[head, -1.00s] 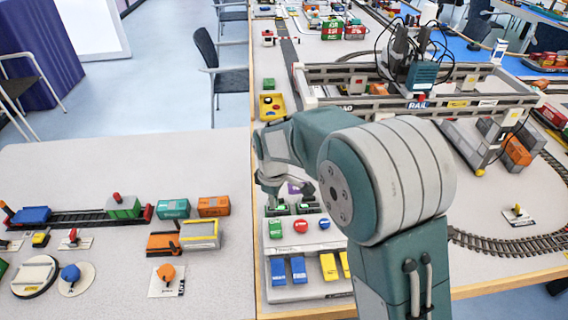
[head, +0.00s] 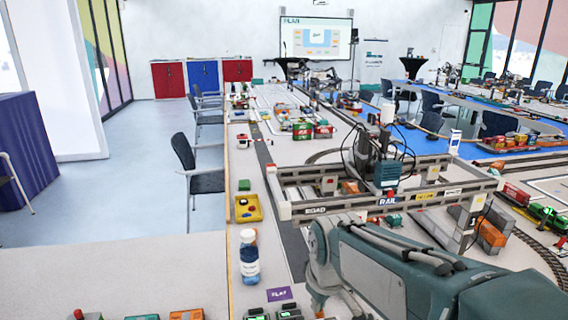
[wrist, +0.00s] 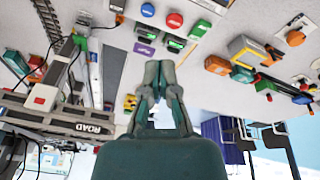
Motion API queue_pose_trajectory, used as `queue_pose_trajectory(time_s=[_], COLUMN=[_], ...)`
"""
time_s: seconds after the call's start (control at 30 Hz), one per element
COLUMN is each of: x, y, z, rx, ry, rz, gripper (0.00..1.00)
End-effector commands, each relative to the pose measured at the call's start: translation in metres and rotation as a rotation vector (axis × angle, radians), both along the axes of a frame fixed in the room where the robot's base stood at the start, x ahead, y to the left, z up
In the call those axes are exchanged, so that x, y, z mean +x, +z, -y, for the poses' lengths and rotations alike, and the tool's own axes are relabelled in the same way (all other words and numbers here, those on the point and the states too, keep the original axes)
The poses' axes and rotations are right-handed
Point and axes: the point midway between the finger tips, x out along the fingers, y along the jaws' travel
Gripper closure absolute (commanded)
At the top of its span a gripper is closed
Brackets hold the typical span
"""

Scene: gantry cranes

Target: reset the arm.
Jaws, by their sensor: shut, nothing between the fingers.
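My arm (head: 400,270) lies low across the lower right of the head view, folded in front of the gantry. My gripper (wrist: 157,66) shows in the wrist view with its fingers together and nothing between them. It points toward the purple sign (wrist: 143,48) and the button panel, which appear upside down there. I cannot make out the fingertips in the head view.
The gantry crane (head: 390,195) with its rail beam stands just beyond my arm. A yellow button box (head: 248,208) sits near the table's left edge. The purple sign (head: 279,293) lies in front of the bottle. Chairs (head: 200,170) stand left of the table. The air above the table's left part is clear.

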Motion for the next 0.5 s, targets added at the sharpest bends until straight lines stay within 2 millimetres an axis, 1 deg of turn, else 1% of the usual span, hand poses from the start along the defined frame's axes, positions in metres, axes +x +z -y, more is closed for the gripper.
queue_pose_trajectory(time_s=[0.03, 0.2, 0.3, 0.5], x=[-0.009, -0.038, -0.056, -0.091], y=[0.007, 0.021, 0.027, 0.033], z=[0.008, 0.032, 0.045, 0.067], rx=[0.009, 0.042, 0.063, 0.105], ry=[-0.038, -0.167, -0.244, -0.392], rz=[0.017, 0.064, 0.093, 0.15], gripper=[1.0, 1.0, 1.0, 1.0])
